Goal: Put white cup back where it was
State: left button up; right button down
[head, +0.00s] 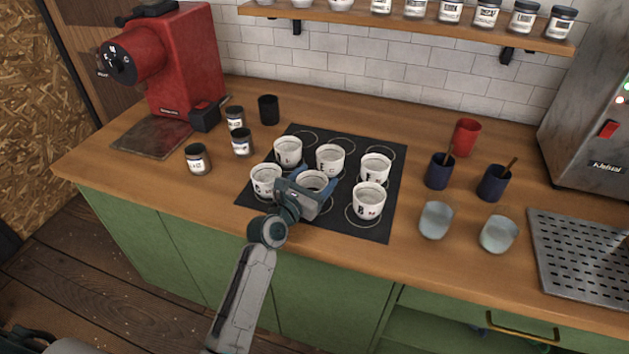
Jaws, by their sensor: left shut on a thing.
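Several white cups with dark letters stand on a black mat (328,229) marked with rings. My left gripper (312,187) is at the front middle of the mat, shut on a white cup (314,179), whose front the gripper hides. I cannot tell whether this cup touches the mat. Around it are a front left white cup (266,185), a front right white cup (368,203), a back left white cup (288,155), a back middle white cup (330,162) and a back right white cup (375,172).
Labelled jars (198,161) and a black cup (268,109) stand left of the mat. To the right are blue cups (439,173), a red cup (466,138) and glass cups (435,222). A red grinder (180,65) stands at the back left, and a shelf (430,29) runs above.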

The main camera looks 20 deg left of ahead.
pick_arm(q)
jog(key=shift+f, duration=0.15)
jog(key=o, duration=1.1)
jog(key=shift+f, duration=0.1)
pick_arm(e)
jog(key=shift+a+f, duration=0.1)
jog(key=shift+a, duration=0.25)
jog(key=shift+d, duration=0.15)
pick_arm(q)
jog(key=shift+s+a, duration=0.1)
jog(key=shift+s, duration=0.2)
jog(key=v, duration=1)
jog(key=shift+s+a, duration=0.1)
jog(key=shift+s, duration=0.6)
pick_arm(e)
jog(key=shift+a, duration=0.25)
